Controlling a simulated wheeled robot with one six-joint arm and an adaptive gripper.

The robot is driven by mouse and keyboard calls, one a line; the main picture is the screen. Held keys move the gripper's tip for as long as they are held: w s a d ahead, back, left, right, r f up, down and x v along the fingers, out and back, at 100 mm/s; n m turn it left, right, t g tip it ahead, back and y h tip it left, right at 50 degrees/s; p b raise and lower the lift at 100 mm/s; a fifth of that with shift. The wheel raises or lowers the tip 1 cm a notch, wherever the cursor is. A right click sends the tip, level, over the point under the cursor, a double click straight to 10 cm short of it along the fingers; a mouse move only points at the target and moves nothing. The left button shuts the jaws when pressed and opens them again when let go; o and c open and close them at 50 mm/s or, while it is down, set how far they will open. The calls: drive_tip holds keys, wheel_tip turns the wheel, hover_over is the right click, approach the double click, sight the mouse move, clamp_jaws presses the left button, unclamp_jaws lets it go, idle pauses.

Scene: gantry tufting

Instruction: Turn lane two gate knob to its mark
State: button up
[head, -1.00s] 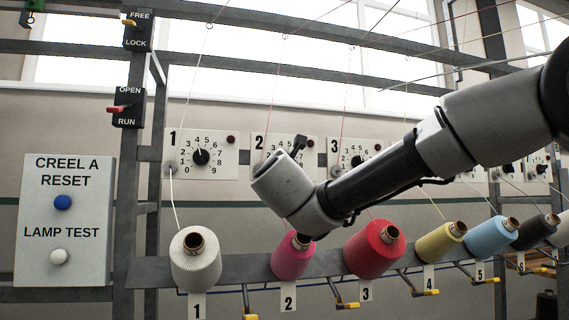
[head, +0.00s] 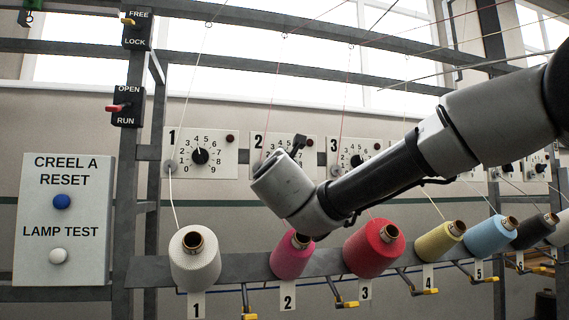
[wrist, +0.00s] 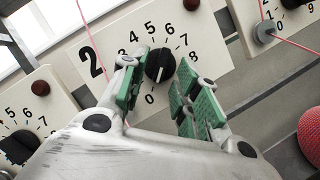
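The lane two plate (wrist: 92,40) fills the middle of the wrist view, with its big 2 and a number dial. Its round black knob (wrist: 160,65) has a pale pointer line on its face. My gripper (wrist: 157,72) is open, its green-padded fingers on either side of the knob, one left and one right. The fingers hide some lower dial numbers. In the head view, my wrist hides the lane two knob and part of its plate (head: 257,142).
The lane one plate (head: 225,163) and lane three plate (head: 333,143) flank it. Thread cones, white (head: 195,265), pink (head: 290,262) and red (head: 366,255), stand below. A reset and lamp test panel (head: 30,262) is at left. A red thread (wrist: 84,22) runs close to the left finger.

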drive_tip(key=v, duration=1.1)
drive_tip(key=shift+s, duration=0.3)
drive_tip(key=shift+f, duration=0.1)
drive_tip(key=w+d+f+m+g+h, duration=0.2)
drive_tip(key=d+m+h, duration=0.1)
drive_tip(key=d, duration=0.4)
drive_tip(key=w+d+f+m+g+h, duration=0.2)
drive_tip(key=d+m+h, duration=0.1)
drive_tip(key=d, duration=0.4)
drive_tip(key=s+d+f+m+g+h, duration=0.15)
drive_tip(key=d+f+m+g, duration=0.3)
drive_tip(key=d, duration=0.45)
drive_tip(key=s+d+f+m+g+h, duration=0.1)
drive_tip(key=s+d+f+m+g, duration=0.3)
drive_tip(key=d, duration=0.6)
drive_tip(key=s+d+f+m+g+y, duration=0.2)
drive_tip(key=s+d+f+m+g, duration=0.15)
drive_tip(key=s+d+f, duration=0.45)
drive_tip(key=s+a+f+m+y, duration=0.3)
drive_tip(key=s+f+m+y, duration=0.3)
drive_tip(key=f, duration=0.6)
drive_tip(key=s+m, duration=0.2)
drive_tip(key=s, duration=0.1)
drive_tip(key=shift+s+m+g, duration=0.3)
drive_tip(key=shift+m+g, duration=0.1)
